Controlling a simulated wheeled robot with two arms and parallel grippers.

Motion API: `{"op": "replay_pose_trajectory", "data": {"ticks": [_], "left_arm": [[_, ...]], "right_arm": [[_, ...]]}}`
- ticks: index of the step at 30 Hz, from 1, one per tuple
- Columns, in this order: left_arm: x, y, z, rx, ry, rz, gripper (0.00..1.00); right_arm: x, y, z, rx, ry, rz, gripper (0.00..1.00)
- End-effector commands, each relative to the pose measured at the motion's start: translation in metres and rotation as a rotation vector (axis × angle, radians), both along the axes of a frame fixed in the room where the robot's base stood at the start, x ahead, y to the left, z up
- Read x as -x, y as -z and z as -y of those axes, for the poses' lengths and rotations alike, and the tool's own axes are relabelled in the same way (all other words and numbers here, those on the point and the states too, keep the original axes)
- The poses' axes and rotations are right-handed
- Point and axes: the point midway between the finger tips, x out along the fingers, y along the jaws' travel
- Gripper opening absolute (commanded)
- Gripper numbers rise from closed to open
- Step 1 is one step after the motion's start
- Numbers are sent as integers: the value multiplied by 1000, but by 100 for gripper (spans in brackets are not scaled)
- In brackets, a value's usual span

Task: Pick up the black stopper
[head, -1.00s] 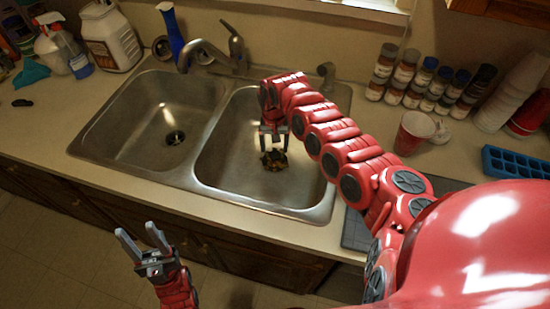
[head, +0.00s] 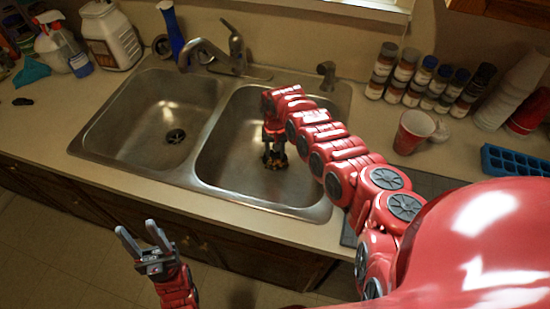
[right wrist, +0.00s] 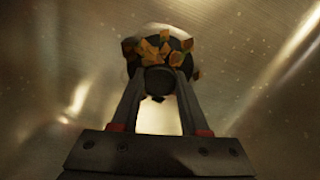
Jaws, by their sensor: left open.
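The black stopper (right wrist: 158,80) shows in the right wrist view as a dark knob and rim, partly covered by orange and green scraps (right wrist: 160,48). It sits at the drain of the right sink basin (head: 235,165). In the head view its dark, scrap-covered top (head: 275,160) is partly hidden by my gripper. My right gripper (right wrist: 158,72) points down into the basin, one finger on each side of the knob. I cannot tell whether the fingers press on it. My left gripper (head: 143,238) is open and empty, in front of the counter.
The left basin (head: 130,130) is empty, with a drain (head: 176,136) in its floor. The faucet (head: 210,52) stands behind the basins. Several spice jars (head: 405,75), a red cup (head: 412,132) and a blue ice tray (head: 515,161) are on the right counter.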

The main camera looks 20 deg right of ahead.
Motion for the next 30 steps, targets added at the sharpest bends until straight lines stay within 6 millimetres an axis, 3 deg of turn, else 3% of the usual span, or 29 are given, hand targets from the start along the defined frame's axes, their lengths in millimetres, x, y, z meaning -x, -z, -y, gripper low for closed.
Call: {"op": "replay_pose_trajectory", "data": {"ticks": [1,6,19,26,30], "left_arm": [[0,0,0,0,0,0,50],[0,0,0,0,0,0,50],[0,0,0,0,0,0,50],[0,3,0,0,0,0,50],[0,-2,0,0,0,0,50]], "right_arm": [[0,0,0,0,0,0,26],[0,0,0,0,0,0,0],[-1,-5,1,-1,2,1,0],[-2,-34,3,0,4,5,0],[16,-37,-12,-4,3,-4,0]]}}
